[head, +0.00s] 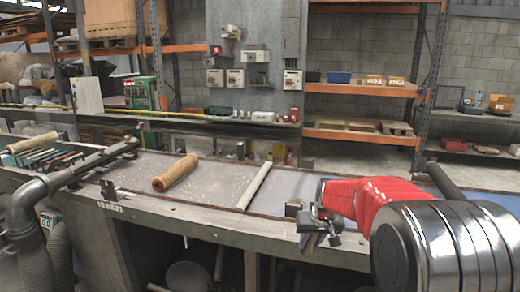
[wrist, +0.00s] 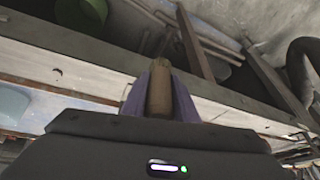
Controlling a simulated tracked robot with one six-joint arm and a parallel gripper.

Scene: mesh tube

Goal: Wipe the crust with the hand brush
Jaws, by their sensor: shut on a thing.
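My gripper (head: 314,238) is at the front edge of the bench, right of centre, at the end of my red-sleeved arm. In the wrist view its purple fingers (wrist: 160,95) are shut on a brown, rounded handle, which I take to be the hand brush (wrist: 159,88). Its bristles cannot be made out. The grey bed of the bench (head: 215,185) carries pale specks (head: 140,192) around a tan cylinder (head: 175,173); I cannot tell for sure which marks are the crust.
A pale rod (head: 253,186) lies across the bed. A small metal block (head: 293,207) sits on the front rim near my gripper. Shelves (head: 360,88) stand behind. The bed between cylinder and rod is clear.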

